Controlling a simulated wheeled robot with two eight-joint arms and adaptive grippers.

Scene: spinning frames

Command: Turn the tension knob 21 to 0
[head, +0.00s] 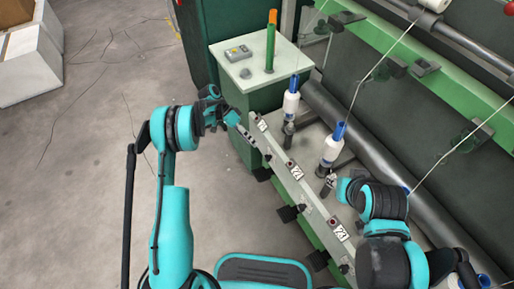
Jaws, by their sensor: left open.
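The number plate (262,124), small and hard to read, sits at the far end of the machine's grey rail; I take it for position 21. A dark red button (253,115) is beside it. A black knob-like part (262,174) sticks out below the rail there; I cannot tell its setting. My left gripper (256,147) is open and empty at the rail's outer side, close to the plate; contact cannot be told. It covers part of the rail.
More plates (297,172) and black parts (288,213) follow along the rail. White bobbins with blue tops (331,148) stand behind it, with threads running up. A green cabinet (255,68) holds a grey box.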

